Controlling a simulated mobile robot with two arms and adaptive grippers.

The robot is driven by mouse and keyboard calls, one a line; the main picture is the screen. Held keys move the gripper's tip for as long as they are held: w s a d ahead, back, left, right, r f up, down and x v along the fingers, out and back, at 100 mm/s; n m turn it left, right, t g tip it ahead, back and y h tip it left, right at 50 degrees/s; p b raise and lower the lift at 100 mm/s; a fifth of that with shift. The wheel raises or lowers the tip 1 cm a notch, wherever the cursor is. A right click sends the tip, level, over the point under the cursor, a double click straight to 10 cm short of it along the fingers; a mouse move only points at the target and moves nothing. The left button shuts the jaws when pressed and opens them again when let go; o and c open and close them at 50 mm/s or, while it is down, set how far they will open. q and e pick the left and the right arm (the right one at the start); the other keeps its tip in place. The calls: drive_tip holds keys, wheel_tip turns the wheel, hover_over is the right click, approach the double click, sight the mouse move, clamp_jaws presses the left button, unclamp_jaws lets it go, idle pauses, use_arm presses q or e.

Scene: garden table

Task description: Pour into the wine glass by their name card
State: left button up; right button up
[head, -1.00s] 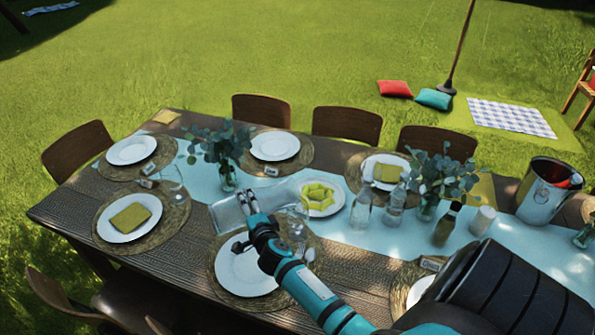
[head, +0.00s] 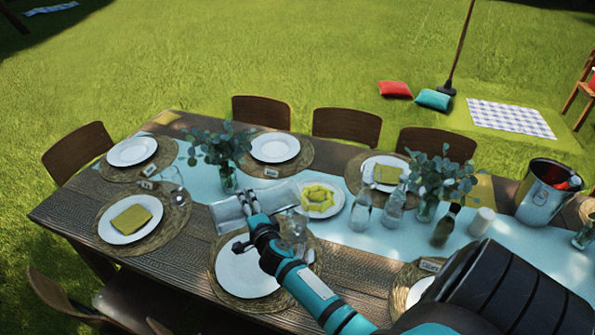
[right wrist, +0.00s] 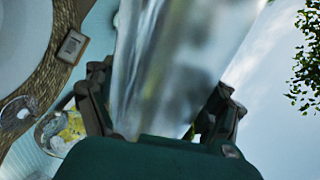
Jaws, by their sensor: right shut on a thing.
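My right gripper (head: 250,232) is shut on a clear, carafe-like vessel (right wrist: 180,60). In the head view the vessel (head: 228,213) looks tipped well over above the blue runner, its left end near the front-middle place setting; its contents are unclear. A wine glass (head: 172,180) stands by the left place setting, near a name card (head: 147,184). Another wine glass (head: 293,226) is partly hidden behind my gripper. In the right wrist view a glass (right wrist: 60,130) and a name card (right wrist: 72,45) show beside the vessel. My left gripper is out of view.
Clear bottles (head: 362,210), a dark bottle (head: 444,226), a white candle (head: 482,222) and a metal bucket (head: 545,195) stand along the runner to the right. A leafy vase (head: 228,180) stands behind the vessel. A plate (head: 245,272) lies below my gripper.

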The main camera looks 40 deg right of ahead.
drive_tip(key=shift+d+r, duration=0.1)
drive_tip(key=shift+r, duration=0.2)
drive_tip(key=shift+w+d+r+p, duration=0.15)
drive_tip(key=shift+d+p, duration=0.05)
drive_tip(key=shift+p, duration=0.2)
idle(0.6)
drive_tip(key=f+b, duration=0.1)
drive_tip(key=f+n+b, duration=0.1)
drive_tip(key=b, duration=0.1)
drive_tip(key=f+b, duration=0.1)
drive_tip(key=b, duration=0.1)
drive_tip(key=shift+w+a+f, duration=0.1)
drive_tip(key=shift+a+f, duration=0.15)
drive_tip(key=shift+a, duration=0.05)
drive_tip(key=shift+a+f+n+b, duration=0.15)
drive_tip(key=shift+f+n+b, duration=0.05)
drive_tip(key=shift+n+b, duration=0.2)
drive_tip(key=shift+w+h, duration=0.1)
drive_tip(key=shift+h, duration=0.2)
